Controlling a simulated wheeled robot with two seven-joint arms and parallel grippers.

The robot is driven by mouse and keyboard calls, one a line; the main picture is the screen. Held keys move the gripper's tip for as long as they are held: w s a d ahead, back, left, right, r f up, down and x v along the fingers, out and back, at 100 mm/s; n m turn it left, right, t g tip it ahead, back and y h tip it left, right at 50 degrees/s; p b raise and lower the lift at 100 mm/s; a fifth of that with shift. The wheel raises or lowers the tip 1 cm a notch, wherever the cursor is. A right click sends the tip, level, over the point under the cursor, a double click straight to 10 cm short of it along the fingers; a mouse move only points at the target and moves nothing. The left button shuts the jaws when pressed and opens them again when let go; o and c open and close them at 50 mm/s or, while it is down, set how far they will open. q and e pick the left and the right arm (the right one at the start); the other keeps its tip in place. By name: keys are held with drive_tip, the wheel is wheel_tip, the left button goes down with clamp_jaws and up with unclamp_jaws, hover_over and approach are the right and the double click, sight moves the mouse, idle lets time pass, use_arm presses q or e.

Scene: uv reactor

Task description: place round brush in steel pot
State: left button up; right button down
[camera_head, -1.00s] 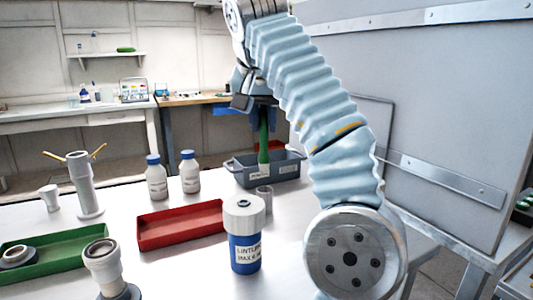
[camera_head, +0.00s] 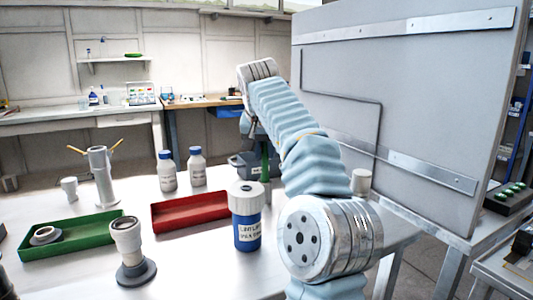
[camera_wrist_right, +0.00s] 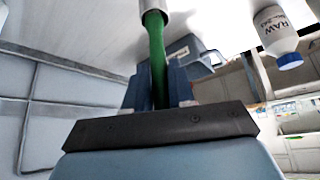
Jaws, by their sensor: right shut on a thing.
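My right gripper (camera_wrist_right: 160,88) is shut on the green handle of the round brush (camera_wrist_right: 155,45). The brush is upright and also shows as a thin green strip in the head view (camera_head: 265,163). My left gripper is not in view.
A grey-blue bin (camera_head: 240,163) is behind. A red tray (camera_head: 170,222), a green tray (camera_head: 85,243) and white bottles (camera_head: 197,167) are left. A panel (camera_head: 440,110) stands at right.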

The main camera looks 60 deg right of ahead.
drive_tip(key=shift+w+d+f, duration=0.1)
drive_tip(key=shift+f, duration=0.1)
drive_tip(key=shift+f, duration=0.5)
drive_tip(key=c, duration=1)
unclamp_jaws()
drive_tip(key=shift+o, duration=0.2)
